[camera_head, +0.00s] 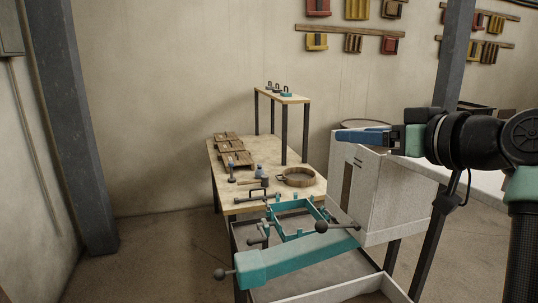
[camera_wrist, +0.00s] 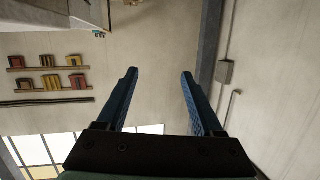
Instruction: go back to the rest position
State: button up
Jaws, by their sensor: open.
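My gripper (camera_head: 362,136) is at the right of the head view, raised above and in front of a pale box-like cabinet. Its blue fingers point left. In the wrist view my gripper (camera_wrist: 158,72) shows two blue fingers spread wide apart with nothing between them. The fingers touch nothing that I can see.
A wooden-topped table (camera_head: 247,206) carries small trays, tools and a round wooden ring (camera_head: 296,177). A teal frame (camera_head: 300,222) with ball-ended levers stands in front. The pale cabinet (camera_head: 372,190) is below my gripper. Grey posts (camera_head: 75,120) stand left and right.

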jog(key=a+r+t+h, duration=0.2)
jog(key=a+t, duration=0.1)
jog(key=a, duration=0.3)
jog(key=s+a+r+m+t+h, duration=0.3)
jog(key=s+a+r+t, duration=0.3)
jog(key=s+a+r, duration=0.3)
jog(key=s+a+r+t+h, duration=0.1)
jog(key=s+r+t, duration=0.1)
jog(key=s, duration=0.4)
jog(key=s+a+r+m+t+h, duration=0.1)
jog(key=s+t, duration=0.1)
jog(key=s, duration=0.5)
jog(key=shift+s+r+m+t, duration=0.2)
jog(key=shift+r+m+t, duration=0.1)
jog(key=shift+r, duration=0.05)
